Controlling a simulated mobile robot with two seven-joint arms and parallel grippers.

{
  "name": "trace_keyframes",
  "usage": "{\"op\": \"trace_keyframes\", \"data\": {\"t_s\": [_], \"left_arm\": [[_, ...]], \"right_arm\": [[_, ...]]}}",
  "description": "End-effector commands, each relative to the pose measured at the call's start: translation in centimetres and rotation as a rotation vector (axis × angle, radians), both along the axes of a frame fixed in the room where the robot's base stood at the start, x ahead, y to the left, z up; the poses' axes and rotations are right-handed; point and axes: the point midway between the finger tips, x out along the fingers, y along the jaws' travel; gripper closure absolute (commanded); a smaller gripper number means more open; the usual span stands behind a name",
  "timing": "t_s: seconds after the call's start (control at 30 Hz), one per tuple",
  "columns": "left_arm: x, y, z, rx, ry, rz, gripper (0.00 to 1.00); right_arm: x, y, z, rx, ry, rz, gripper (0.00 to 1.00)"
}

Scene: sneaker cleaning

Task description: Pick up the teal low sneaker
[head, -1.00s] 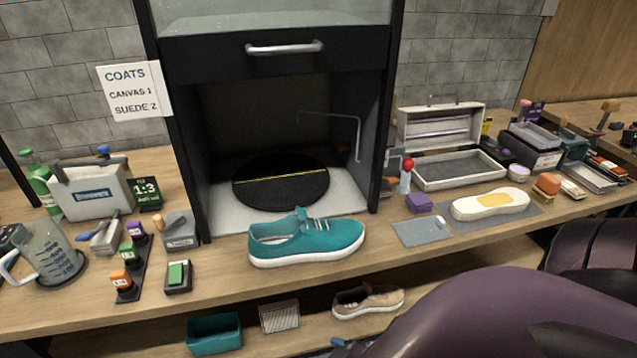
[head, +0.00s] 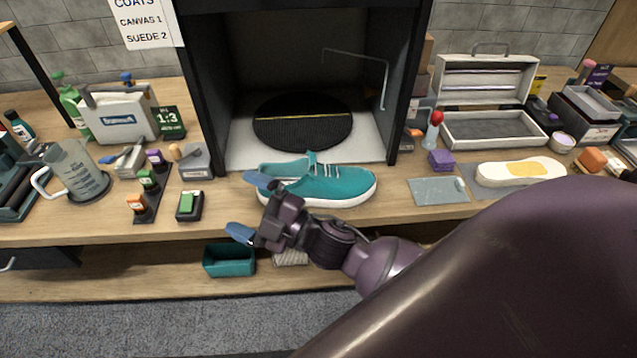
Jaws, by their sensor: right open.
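The teal low sneaker (head: 335,186) stands upright on the wooden bench in front of the open booth, toe to the right and heel to the left. It has a white sole and white laces. My right gripper (head: 248,207) is at the sneaker's heel end, with its blue-tipped fingers spread apart. One finger is beside the heel and overlaps it in the picture; the other is lower, in front of the bench edge. I cannot tell whether it touches the shoe. Nothing is in its jaws. My left gripper is not in view.
The booth holds a round black turntable (head: 302,122). Left on the bench are a measuring jug (head: 78,172), a bottle rack (head: 152,196) and a green-topped block (head: 189,205). Right are a grey mat (head: 438,191), a purple block (head: 441,160) and a white insole (head: 505,172). A teal bin (head: 229,261) sits on the shelf below.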

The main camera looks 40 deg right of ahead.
Motion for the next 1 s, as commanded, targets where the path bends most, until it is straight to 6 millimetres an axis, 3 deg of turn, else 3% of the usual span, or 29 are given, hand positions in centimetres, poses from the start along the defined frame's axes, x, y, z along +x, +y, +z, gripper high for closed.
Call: {"op": "trace_keyframes", "data": {"t_s": [0.1, 0.2, 0.33, 0.47, 0.57, 0.77, 1.0], "left_arm": [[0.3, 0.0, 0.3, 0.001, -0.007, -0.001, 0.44], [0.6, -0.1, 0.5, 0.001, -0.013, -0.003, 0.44], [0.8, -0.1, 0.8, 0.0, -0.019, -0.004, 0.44], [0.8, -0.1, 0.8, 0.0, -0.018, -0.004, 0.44], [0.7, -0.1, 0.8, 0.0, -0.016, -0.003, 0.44], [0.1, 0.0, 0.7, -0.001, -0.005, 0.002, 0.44], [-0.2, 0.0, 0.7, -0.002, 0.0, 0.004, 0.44]], "right_arm": [[-0.2, 4.1, 2.9, -0.17, -0.245, 0.23, 0.0], [-1.2, 6.9, 3.9, -0.322, -0.429, 0.431, 0.0], [-2.8, 9.0, 3.5, -0.539, -0.635, 0.702, 0.0], [-3.7, 9.0, 1.7, -0.779, -0.791, 0.979, 0.0], [-3.6, 7.5, 0.1, -0.981, -0.867, 1.195, 0.0], [-0.9, 0.7, -1.8, -1.418, -0.868, 1.609, 0.0], [3.6, -8.8, 0.8, -1.855, -0.626, 1.962, 0.0]]}}
